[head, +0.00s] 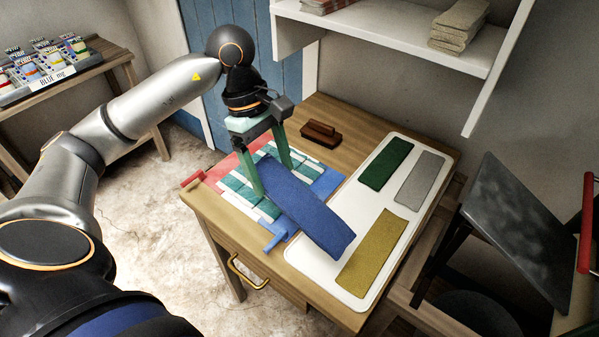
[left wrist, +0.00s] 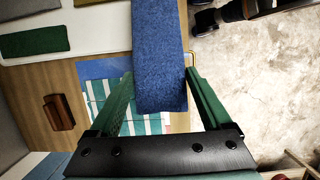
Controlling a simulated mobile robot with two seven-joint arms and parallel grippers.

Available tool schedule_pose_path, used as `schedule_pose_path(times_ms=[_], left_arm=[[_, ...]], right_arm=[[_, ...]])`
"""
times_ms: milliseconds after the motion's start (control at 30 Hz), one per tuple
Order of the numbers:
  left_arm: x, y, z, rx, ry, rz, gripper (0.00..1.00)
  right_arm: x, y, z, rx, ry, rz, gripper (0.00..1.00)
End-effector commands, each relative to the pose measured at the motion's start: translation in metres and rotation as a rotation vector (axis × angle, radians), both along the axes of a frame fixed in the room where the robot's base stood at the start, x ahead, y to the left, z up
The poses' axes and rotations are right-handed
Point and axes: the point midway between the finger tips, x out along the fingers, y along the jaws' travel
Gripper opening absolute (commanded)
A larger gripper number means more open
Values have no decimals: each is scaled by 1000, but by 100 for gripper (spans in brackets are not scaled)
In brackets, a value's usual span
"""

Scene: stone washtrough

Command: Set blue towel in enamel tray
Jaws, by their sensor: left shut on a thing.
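The blue towel (head: 308,212) is a flat, stiff-looking strip between the fingers of my left gripper (head: 272,178). My left gripper is shut on it, and it slopes down to the right, its free end over the near-left part of the white enamel tray (head: 366,198). I cannot tell whether that end touches the tray. In the left wrist view the towel (left wrist: 160,62) runs up between the two green fingers. The tray holds a green towel (head: 386,163), a grey towel (head: 419,180) and a mustard towel (head: 372,253). My right gripper is not in view.
A teal-and-white striped cloth (head: 237,188) with blue and red parts lies on the wooden table (head: 345,117) under my gripper. A brown wooden block (head: 320,134) stands behind. A white shelf (head: 390,35) overhangs the back. A dark slanted panel (head: 520,225) stands right.

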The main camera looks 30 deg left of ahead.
Motion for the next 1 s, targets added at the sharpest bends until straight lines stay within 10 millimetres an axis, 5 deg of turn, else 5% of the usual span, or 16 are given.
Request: schedule_pose_path(times_ms=[200, 400, 1000], left_arm=[[46, 10, -18, -5, 1, 1, 42], [74, 18, -56, -5, 1, 0, 42], [92, 23, -109, 0, -2, -3, 42]], right_arm=[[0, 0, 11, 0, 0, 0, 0], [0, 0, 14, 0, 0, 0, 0], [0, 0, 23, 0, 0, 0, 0]])
